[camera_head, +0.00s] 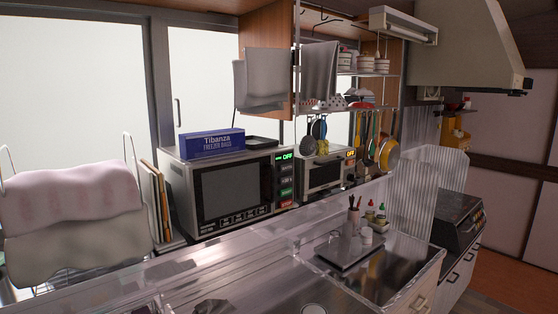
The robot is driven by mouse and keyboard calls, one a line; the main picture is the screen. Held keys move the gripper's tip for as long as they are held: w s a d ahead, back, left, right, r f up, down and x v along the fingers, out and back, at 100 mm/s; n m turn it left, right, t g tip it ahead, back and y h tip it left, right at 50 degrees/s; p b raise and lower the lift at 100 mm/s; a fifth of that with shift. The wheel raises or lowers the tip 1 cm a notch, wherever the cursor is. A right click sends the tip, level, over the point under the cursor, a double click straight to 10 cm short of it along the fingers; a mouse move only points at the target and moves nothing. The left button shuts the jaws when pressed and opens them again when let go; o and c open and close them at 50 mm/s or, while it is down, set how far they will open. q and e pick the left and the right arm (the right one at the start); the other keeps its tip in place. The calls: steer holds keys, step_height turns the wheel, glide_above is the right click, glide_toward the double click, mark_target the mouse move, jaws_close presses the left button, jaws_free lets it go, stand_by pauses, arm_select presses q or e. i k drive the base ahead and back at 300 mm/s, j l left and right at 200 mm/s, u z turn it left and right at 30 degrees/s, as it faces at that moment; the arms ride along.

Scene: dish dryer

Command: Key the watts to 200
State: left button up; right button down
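A microwave (232,192) with a dark door window stands on the counter behind the sink. Its control panel is at the door's right; the display (287,155) reads OFF in green. Coloured keys (286,182), green and red among them, sit below it, and a row of small markings runs along the lower front. No watt figure is legible on either. Neither of my grippers is in view.
A blue freezer bag box (212,143) lies on the microwave. A rack with draped towels (70,205) stands at the left. Utensils and a yellow pan (389,155) hang at the right.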

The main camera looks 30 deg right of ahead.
mark_target(288, 166)
steer(key=l+u, duration=0.45)
steer(key=l, duration=0.55)
steer(key=l+u, duration=0.45)
steer(key=l, duration=0.55)
